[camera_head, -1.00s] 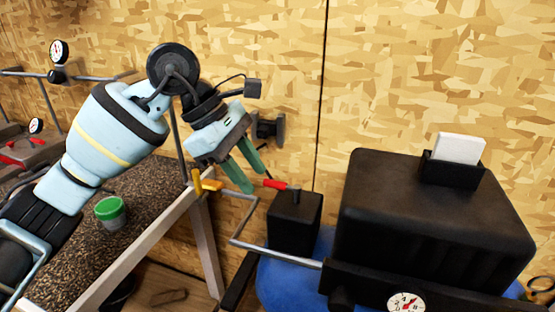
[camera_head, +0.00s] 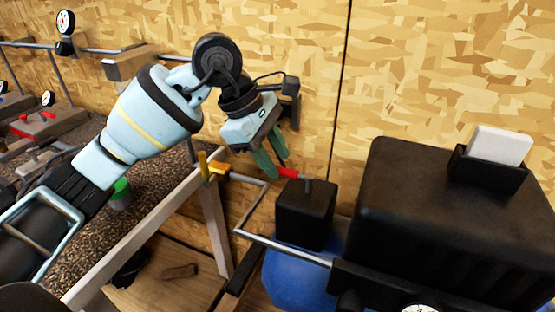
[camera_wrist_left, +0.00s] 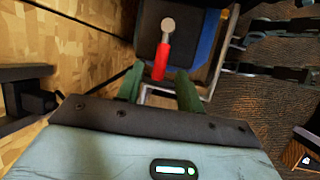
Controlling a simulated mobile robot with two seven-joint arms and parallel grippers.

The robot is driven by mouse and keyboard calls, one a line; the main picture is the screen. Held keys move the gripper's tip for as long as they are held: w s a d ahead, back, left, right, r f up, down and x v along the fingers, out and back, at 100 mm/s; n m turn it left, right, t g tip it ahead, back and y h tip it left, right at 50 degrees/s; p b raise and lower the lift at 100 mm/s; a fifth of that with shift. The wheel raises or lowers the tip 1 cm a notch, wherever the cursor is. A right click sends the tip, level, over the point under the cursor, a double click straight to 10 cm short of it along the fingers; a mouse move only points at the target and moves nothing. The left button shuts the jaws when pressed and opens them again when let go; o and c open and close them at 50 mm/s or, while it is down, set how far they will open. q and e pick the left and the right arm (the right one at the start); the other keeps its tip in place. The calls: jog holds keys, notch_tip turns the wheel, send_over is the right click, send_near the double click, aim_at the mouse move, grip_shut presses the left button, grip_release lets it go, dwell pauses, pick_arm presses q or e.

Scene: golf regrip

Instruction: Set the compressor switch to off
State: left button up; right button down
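The compressor's switch is a red lever (camera_head: 288,173) on a grey pivot on top of a black box (camera_head: 305,215). In the head view the lever points left. In the left wrist view the red lever (camera_wrist_left: 162,60) lies just beyond the fingertips, roughly between their lines. My left gripper (camera_head: 269,165) has two green fingers that stand apart, with nothing between them; its tips are just left of the lever's end. Whether they touch it I cannot tell. In the left wrist view the gripper (camera_wrist_left: 160,82) is open. My right gripper is out of view.
The black compressor housing (camera_head: 440,215) stands right of the switch box above a blue tank (camera_head: 295,283). A grey pipe (camera_head: 285,250) runs in front of the box. A yellow-handled fitting (camera_head: 204,166) sits at the bench corner. A green-lidded cup (camera_head: 121,194) stands on the bench.

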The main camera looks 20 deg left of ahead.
pick_arm(q)
jog(key=shift+x, duration=0.75)
grip_shut()
